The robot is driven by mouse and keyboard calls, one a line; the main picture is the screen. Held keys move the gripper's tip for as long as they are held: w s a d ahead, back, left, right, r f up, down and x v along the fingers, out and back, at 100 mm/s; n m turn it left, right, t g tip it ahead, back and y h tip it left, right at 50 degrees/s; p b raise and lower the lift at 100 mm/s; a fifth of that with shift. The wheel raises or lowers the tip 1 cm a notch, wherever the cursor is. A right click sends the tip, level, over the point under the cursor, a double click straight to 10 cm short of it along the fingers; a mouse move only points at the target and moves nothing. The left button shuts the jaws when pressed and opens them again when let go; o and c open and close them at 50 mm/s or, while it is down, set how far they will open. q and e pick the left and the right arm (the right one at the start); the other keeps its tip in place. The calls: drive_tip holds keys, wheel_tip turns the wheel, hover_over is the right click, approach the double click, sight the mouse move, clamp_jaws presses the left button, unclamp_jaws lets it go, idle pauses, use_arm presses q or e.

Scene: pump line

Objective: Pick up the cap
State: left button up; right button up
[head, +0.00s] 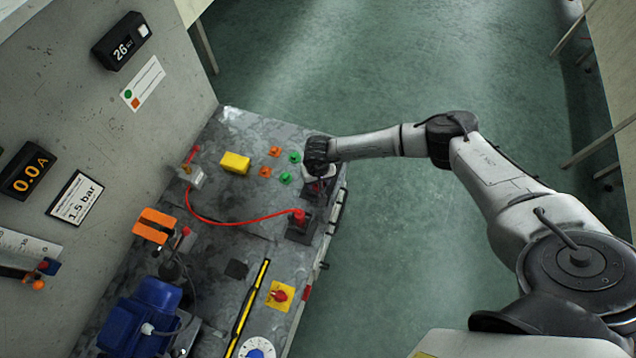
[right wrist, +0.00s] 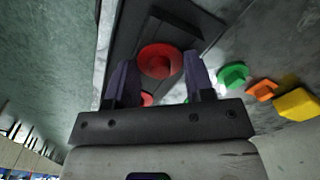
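A round red cap-like piece (right wrist: 160,60) shows in the right wrist view on a dark base, between the fingertips of my right gripper (right wrist: 161,78). The two fingers stand apart, with a gap to the red piece on each side. A second bit of red (right wrist: 147,99) shows lower down, mostly hidden by the gripper. In the head view the right gripper (head: 318,180) points down over the far right corner of the bench, and hides most of what is under it. Which piece the task calls the cap is not certain. My left gripper is not in view.
Green (head: 285,177) and orange (head: 265,172) pieces and a yellow block (head: 235,163) lie left of the gripper. A red cable (head: 235,223) runs to a red plug (head: 299,216) nearby. A blue motor (head: 140,315) stands at the near left. The floor right of the bench is clear.

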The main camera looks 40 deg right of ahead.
clamp_jaws()
drive_tip(key=shift+r, duration=0.1)
idle(0.3)
